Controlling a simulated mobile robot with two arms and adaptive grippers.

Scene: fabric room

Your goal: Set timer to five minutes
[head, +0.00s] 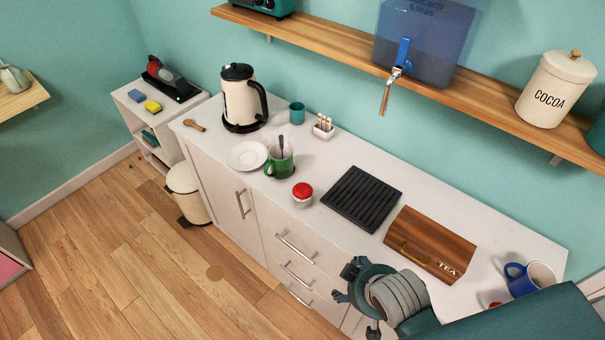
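A small round white item with a red top (302,194), which looks like the timer, stands upright on the white counter (330,233) between the green mug and the black rack. Any marks or setting on it are too small to read. My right gripper (350,298) comes in from the lower right, over the counter's front edge near the drawers. Its fingers are spread apart and it looks open and empty. It is below and right of the red-topped item, not touching it. My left gripper is not in view.
A green mug (280,160), saucer (247,155) and kettle (240,95) stand left of the red-topped item. A black slatted rack (362,197), wooden tea box (430,243) and blue mug (530,279) are to its right. A shelf (480,108) with a water dispenser (425,45) hangs above.

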